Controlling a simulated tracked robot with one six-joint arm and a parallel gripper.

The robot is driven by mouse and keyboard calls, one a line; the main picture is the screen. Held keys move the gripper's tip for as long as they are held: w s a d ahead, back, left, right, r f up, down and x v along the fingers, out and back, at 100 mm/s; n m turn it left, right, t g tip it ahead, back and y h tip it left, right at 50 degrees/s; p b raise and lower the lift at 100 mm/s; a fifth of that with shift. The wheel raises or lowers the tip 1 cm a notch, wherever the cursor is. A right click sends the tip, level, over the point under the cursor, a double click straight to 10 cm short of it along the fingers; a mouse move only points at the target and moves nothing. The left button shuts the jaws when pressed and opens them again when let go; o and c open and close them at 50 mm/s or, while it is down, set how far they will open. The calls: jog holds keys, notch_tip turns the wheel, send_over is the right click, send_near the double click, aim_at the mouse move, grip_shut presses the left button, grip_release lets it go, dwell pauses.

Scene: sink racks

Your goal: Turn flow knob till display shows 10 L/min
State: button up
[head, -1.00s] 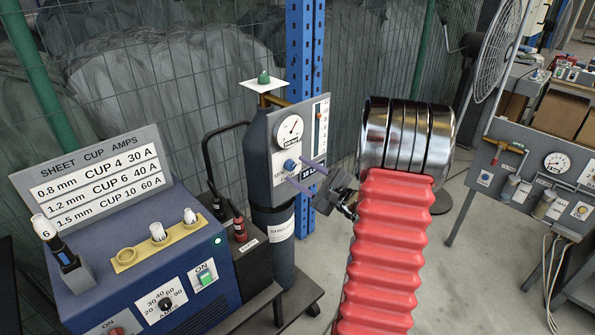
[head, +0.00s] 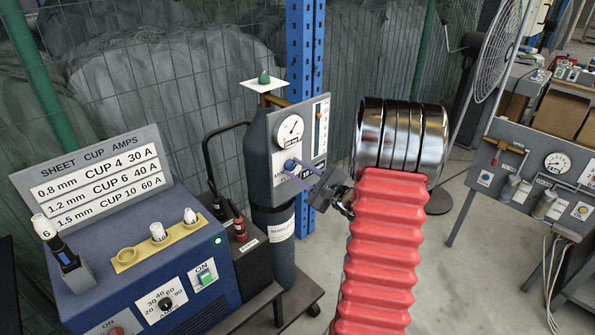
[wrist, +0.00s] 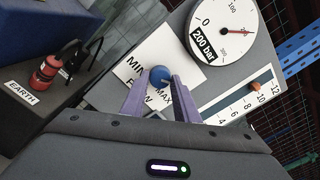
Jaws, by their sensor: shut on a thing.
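The blue flow knob (wrist: 158,76) sits on a white MIN/MAX FLOW plate of the grey regulator panel (head: 265,178). The knob also shows in the head view (head: 289,164), partly covered by my fingers. My gripper (wrist: 160,84) is shut on the knob, one purple finger on each side. The dark display (head: 307,173) beside the knob reads 10, with the rest of its text hidden behind a finger. In the wrist view an orange marker (wrist: 255,86) stands near 10 on the flow scale (wrist: 245,98).
A round 200 bar gauge (head: 290,128) sits above the knob. The panel is on a dark cylinder (head: 273,258) on a cart. A blue welding unit (head: 140,270) stands at left. A blue post (head: 304,60) and wire fence are behind.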

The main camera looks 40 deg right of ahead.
jog(key=shift+c, duration=0.7)
jog(key=shift+a+f+m, duration=0.1)
jog(key=shift+m, duration=0.3)
jog(key=o, duration=1.1)
jog(key=shift+c, duration=0.2)
jog(key=shift+s, duration=0.15)
jog(key=s, duration=1.3)
jog(key=shift+s+d, duration=0.25)
